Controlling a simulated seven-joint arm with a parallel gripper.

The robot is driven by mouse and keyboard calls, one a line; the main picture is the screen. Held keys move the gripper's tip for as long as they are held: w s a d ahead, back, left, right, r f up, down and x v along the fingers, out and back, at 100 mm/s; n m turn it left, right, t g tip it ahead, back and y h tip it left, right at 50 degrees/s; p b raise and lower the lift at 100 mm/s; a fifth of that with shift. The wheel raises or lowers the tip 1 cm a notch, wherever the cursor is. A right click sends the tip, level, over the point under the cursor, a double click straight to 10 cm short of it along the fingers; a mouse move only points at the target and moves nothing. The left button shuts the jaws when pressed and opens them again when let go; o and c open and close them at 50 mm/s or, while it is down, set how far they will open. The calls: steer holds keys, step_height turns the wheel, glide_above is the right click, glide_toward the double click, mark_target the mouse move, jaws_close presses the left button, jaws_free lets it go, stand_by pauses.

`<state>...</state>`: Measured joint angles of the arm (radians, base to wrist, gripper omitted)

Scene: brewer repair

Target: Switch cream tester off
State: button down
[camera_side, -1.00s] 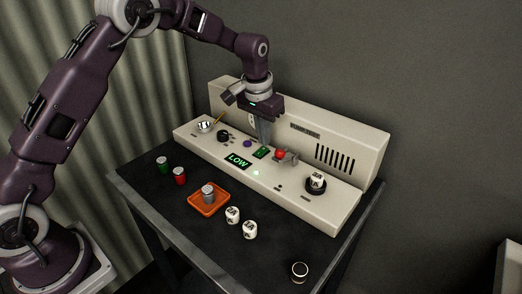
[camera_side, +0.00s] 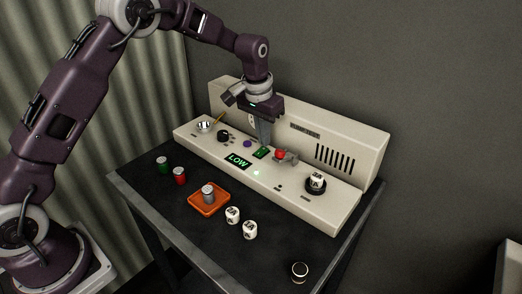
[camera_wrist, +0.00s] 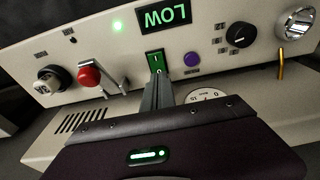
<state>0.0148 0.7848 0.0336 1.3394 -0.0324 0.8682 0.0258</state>
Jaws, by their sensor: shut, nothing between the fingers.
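The cream tester (camera_side: 340,205) is a long console with an upright back panel on the table. Its small green-lit rocker switch (camera_side: 261,153) sits near the middle of the sloped face, and it also shows in the wrist view (camera_wrist: 155,61). My gripper (camera_side: 264,143) is shut and empty, pointing down at the switch. In the wrist view its fingertips (camera_wrist: 157,76) are right at the switch's near edge; I cannot tell whether they touch it. The green display (camera_side: 238,161) reads LOW, and a small green light (camera_side: 256,173) glows beside it.
A red-knobbed lever (camera_side: 281,155) is close right of my gripper. A purple button (camera_side: 247,143) and black knob (camera_side: 223,135) are to its left. A white-and-black canister (camera_side: 316,181) sits at the console's right. An orange tray (camera_side: 197,209) and several small canisters stand in front.

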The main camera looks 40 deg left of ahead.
mark_target(263, 149)
steer(key=shift+f, duration=0.8)
steer(key=shift+r, duration=3.55)
steer(key=s+r+t, duration=0.2)
steer(key=s+r, duration=1.1)
steer(key=s, duration=0.3)
steer(key=s+f+t, duration=0.1)
steer(key=s+f, duration=0.1)
steer(key=s, duration=1.9)
steer(key=shift+f+t, duration=0.35)
steer(key=shift+t, duration=0.05)
